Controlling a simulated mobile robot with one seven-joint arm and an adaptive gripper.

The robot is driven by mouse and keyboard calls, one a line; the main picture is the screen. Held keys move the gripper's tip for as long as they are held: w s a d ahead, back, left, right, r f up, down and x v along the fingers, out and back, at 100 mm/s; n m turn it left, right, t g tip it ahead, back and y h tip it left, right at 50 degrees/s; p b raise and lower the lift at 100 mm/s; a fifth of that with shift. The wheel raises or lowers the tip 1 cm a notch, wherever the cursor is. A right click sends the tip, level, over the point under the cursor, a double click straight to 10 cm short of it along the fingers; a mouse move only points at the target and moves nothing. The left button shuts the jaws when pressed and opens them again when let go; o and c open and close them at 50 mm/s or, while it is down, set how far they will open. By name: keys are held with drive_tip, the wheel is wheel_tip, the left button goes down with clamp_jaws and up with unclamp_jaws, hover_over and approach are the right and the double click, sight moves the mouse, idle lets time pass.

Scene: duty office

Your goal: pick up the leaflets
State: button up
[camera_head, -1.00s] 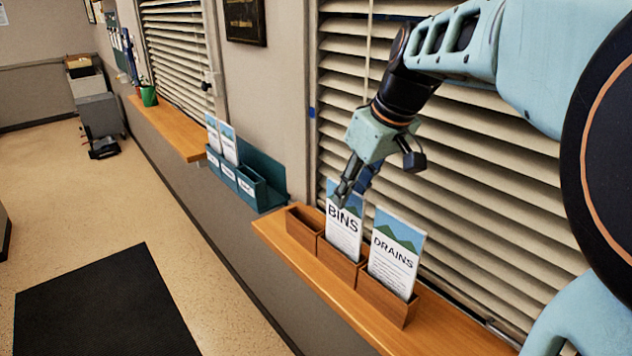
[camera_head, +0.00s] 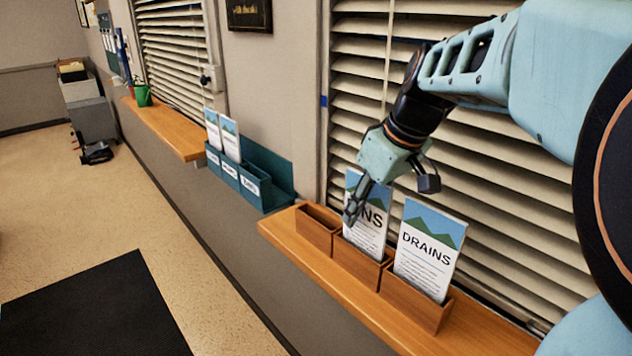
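The BINS leaflets (camera_head: 372,236) stand in the middle pocket of a wooden holder (camera_head: 361,271) on the near sill. The DRAINS leaflets (camera_head: 428,250) stand in its right pocket, tilted a little. The left pocket (camera_head: 317,222) looks empty. My gripper (camera_head: 354,209) points down at the upper left of the BINS leaflets, and its fingers cover the first letters. Whether a finger is behind the leaflets, or touches them, is hidden. The gap between the fingertips is not clear.
A teal wall holder (camera_head: 246,184) with labelled pockets and white leaflets (camera_head: 222,136) is to the left. Blinds (camera_head: 480,235) stand close behind the wooden holder. A green pot (camera_head: 143,96) is on the far sill (camera_head: 170,131). The floor at left is open, with a dark mat (camera_head: 95,310).

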sight(359, 172)
clamp_jaws()
idle(0.5)
wheel_tip(359, 172, up, 10)
drive_tip(key=shift+p, duration=0.55)
